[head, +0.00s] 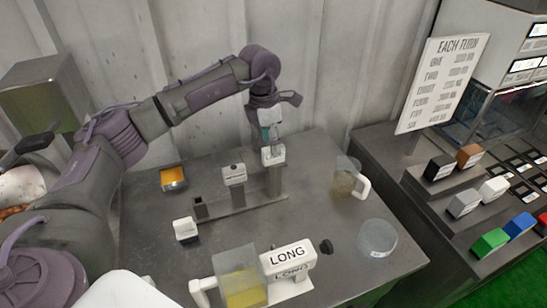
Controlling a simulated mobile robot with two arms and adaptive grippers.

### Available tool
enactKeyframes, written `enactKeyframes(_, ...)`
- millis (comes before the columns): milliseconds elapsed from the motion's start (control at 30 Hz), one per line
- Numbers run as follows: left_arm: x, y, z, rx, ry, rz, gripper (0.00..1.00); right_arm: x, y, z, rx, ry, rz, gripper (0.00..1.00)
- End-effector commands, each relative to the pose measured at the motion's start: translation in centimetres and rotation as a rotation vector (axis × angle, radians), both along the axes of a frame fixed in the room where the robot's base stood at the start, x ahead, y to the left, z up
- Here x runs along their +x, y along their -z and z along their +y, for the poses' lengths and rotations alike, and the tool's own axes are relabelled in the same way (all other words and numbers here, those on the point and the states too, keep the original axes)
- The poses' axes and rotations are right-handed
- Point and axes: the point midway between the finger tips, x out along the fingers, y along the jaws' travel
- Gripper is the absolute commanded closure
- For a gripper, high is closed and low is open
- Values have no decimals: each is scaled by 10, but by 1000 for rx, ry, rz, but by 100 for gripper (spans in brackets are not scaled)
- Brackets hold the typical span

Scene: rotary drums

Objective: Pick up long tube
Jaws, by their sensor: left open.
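My left arm reaches over the grey table from the left. Its left gripper (272,132) points down and is open, right above the tallest post (273,180) of a small stepped stand. That post has a white label block (274,156) at its top. A small teal part shows between or beside the fingers; I cannot tell whether it is a tube or part of the gripper. No long tube can be made out clearly. A white sign reading "LONG" (288,255) stands at the front of the table. My right gripper is not in view.
A middle post (234,176) stands left of the tall one. A jug with yellow contents (240,278), a second jug (345,182), a round glass dish (377,238) and an orange-topped box (173,178) are on the table. A side counter with coloured blocks (490,242) is at right.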

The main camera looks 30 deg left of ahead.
Motion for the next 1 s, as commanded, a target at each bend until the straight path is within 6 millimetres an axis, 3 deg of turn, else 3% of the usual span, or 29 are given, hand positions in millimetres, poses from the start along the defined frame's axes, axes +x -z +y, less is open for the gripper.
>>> enactKeyframes(200, 2, 27, -3, 0, 1, 7, 48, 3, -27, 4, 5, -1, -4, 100)
enactKeyframes(367, 4, 46, -4, 0, 0, 4, 48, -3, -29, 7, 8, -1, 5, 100)
enactKeyframes(600, 5, 50, -5, 0, 0, 1, 48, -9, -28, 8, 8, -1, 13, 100)
enactKeyframes(900, 5, 49, -4, 0, 0, 1, 96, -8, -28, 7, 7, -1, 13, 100)
enactKeyframes(1000, 5, 49, -4, 0, 0, 1, 100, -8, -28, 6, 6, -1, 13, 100)
